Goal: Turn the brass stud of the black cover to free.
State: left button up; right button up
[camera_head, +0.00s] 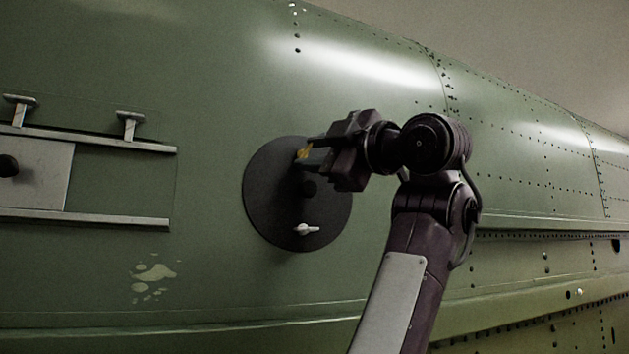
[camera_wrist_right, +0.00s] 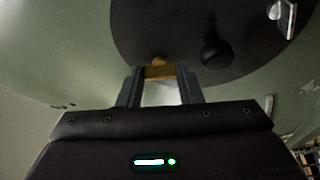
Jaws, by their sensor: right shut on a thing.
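The round black cover (camera_head: 268,205) sits flat on the green fuselage skin, and it also fills the top of the right wrist view (camera_wrist_right: 150,25). The brass stud (camera_head: 303,154) is near the cover's top edge. My right gripper (camera_head: 308,156) is shut on the brass stud (camera_wrist_right: 160,71), which shows between its two fingers in the right wrist view. The fingers partly hide the stud. A silver stud (camera_head: 306,229) is near the cover's lower edge, its wing lying roughly level in the head view. A black knob (camera_head: 309,188) stands near the cover's middle. My left gripper is out of view.
At the left, two grey rails (camera_head: 95,220) run along the skin with a light grey panel (camera_head: 42,175) between them. Two T-shaped handles (camera_head: 130,122) stick out above the upper rail. The skin between rails and cover is clear.

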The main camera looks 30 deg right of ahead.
jog(key=n+g+b, duration=0.1)
jog(key=n, duration=0.2)
jog(key=shift+s+d+b, duration=0.1)
jog(key=shift+b, duration=0.3)
jog(key=shift+r+n+g+b, duration=0.2)
jog(key=shift+n+g+b, duration=0.45)
jog(key=shift+n, duration=0.65)
jog(key=o, duration=1)
